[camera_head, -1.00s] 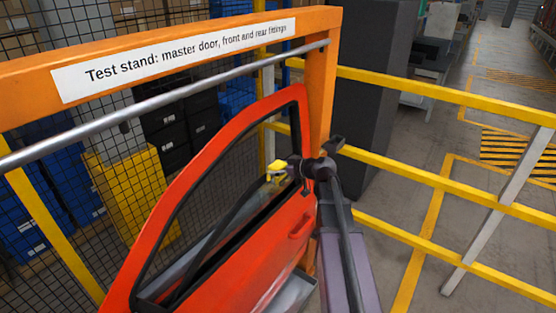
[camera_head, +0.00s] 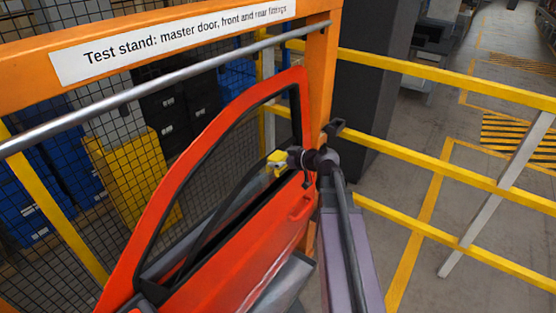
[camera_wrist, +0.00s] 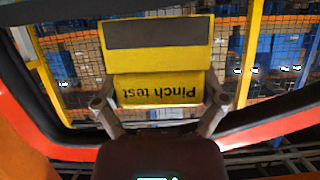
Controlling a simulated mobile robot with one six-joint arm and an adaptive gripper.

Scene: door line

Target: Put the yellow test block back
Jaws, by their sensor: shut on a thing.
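The yellow test block (camera_head: 275,164) is held by my gripper (camera_head: 285,161) at the rear part of the red door's window opening. In the wrist view the block (camera_wrist: 160,88) fills the middle, with "Pinch test" upside down on its face and a dark grey pad above the lettering. My gripper (camera_wrist: 160,98) has a finger on either side of the block and is shut on it. The red door (camera_head: 255,245) hangs under the orange test stand (camera_head: 325,60). From these views I cannot tell whether the block touches the door frame.
A grey bar (camera_head: 160,90) runs across below the stand's sign (camera_head: 175,40). Yellow guard rails (camera_head: 430,177) stand to the right, beside a dark column (camera_head: 370,80). Behind the door are a mesh fence, a yellow bin (camera_head: 125,165) and blue bins. Open floor lies right of the rails.

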